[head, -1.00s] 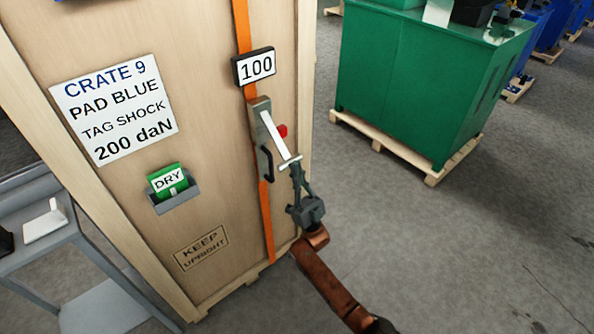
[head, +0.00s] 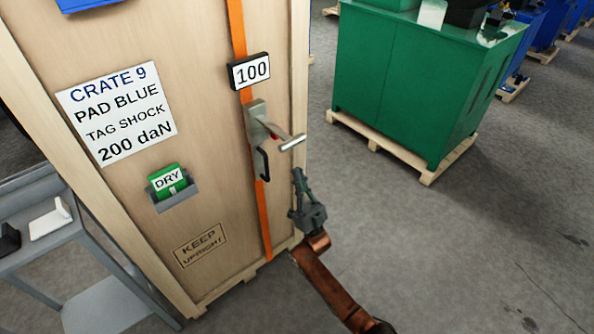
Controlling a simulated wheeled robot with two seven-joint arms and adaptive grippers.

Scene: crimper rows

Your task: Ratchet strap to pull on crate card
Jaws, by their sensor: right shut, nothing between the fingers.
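The tall wooden crate (head: 210,215) bears a white card (head: 117,112) reading "CRATE 9, PAD BLUE, TAG SHOCK, 200 daN". An orange strap (head: 262,215) runs down its face. A ratchet (head: 257,122) sits on the strap, and its handle (head: 290,142) stands out from the crate towards the right. A black display (head: 248,71) above the ratchet reads 100. My right gripper (head: 298,175) is shut and empty, just below the handle's end and apart from it. My left gripper is not in view.
A green "DRY" packet (head: 167,179) sits in a grey holder (head: 177,198) on the crate. A grey cart (head: 45,262) with a white item (head: 50,221) stands at the left. A green machine (head: 410,85) on a pallet (head: 400,155) stands behind right. The floor at right is clear.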

